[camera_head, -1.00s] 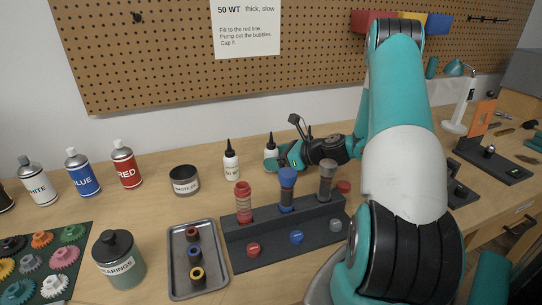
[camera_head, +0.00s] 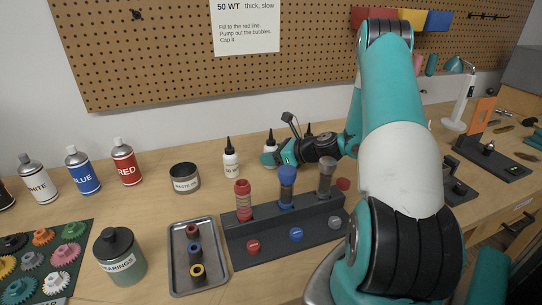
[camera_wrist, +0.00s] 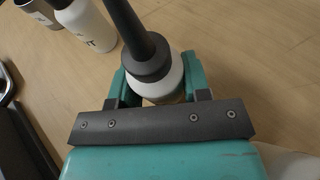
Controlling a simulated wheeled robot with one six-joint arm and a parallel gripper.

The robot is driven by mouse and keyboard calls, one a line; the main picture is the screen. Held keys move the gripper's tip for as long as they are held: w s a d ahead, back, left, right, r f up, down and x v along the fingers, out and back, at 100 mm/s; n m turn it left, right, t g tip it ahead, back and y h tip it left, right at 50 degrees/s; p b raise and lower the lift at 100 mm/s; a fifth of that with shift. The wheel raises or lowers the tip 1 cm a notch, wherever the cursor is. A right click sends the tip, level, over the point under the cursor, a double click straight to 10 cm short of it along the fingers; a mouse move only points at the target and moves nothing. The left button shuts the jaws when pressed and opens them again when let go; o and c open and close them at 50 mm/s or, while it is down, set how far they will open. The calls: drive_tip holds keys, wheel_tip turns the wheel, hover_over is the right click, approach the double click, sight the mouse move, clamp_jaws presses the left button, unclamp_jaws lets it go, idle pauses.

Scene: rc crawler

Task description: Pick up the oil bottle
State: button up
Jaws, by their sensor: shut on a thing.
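My gripper (camera_head: 268,157) is at the back of the bench, shut around a white oil bottle (camera_head: 270,143) with a black nozzle. In the wrist view, the teal fingers of my gripper (camera_wrist: 160,84) stand on both sides of this bottle, with its white shoulder (camera_wrist: 164,88) between them and its nozzle pointing up and away. The bottle looks about upright in the head view. Its label and base are hidden, so I cannot tell whether it touches the bench. A second white bottle (camera_head: 230,163) stands to the left, and also shows in the wrist view (camera_wrist: 88,24).
A dark-lidded jar (camera_head: 185,179) stands left of the bottles. The black shock stand (camera_head: 285,230) is in front of my gripper, with a parts tray (camera_head: 178,285) beside it. A black nozzle tip (camera_head: 309,128) shows behind my wrist. The pegboard (camera_head: 160,60) rises behind.

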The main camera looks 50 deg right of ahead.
wheel_tip(320, 180, up, 20)
drive_tip(key=shift+p, duration=0.45)
drive_tip(key=shift+f, duration=0.1)
